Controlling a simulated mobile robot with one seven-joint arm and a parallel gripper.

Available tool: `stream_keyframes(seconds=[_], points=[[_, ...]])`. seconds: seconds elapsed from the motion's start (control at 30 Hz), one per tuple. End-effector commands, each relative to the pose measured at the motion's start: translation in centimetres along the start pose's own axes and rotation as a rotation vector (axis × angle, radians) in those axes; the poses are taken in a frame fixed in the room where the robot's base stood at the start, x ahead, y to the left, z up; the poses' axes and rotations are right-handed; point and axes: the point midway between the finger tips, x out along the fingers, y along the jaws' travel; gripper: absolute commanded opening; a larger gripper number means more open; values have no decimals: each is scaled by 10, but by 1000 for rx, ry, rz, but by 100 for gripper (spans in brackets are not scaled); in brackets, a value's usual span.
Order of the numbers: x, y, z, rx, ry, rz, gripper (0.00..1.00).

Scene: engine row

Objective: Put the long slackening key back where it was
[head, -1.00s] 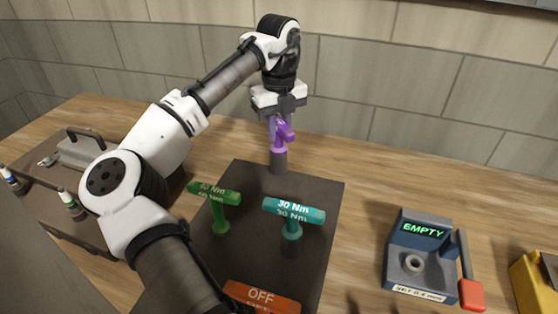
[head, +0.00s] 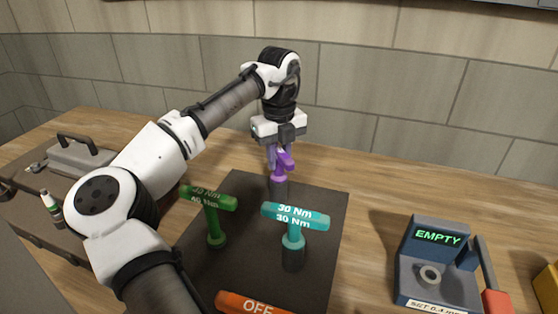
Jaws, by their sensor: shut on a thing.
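My gripper (head: 279,158) is shut on a purple key (head: 279,179) at the far part of the dark mat (head: 245,268). A green T-key (head: 211,212) and a teal T-key (head: 296,216) marked 30 Nm stand upright nearer on the mat. An orange key handle (head: 252,304) marked OFF is cut off at the bottom edge.
A grey-blue device (head: 437,262) with an EMPTY display and a red-ended lever stands to the right. A grey case (head: 82,157) and a small bottle (head: 50,205) are at the left. The wooden bench between mat and device is clear.

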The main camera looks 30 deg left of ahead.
Motion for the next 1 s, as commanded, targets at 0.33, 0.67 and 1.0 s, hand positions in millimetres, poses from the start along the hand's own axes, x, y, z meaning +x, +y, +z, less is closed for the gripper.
stream_keyframes(seconds=[0.33,0.67,1.0], points=[[1,0,0,0,-1,0,42],[0,0,0,0,-1,0,43],[-57,-2,0,0,-2,-3,43]])
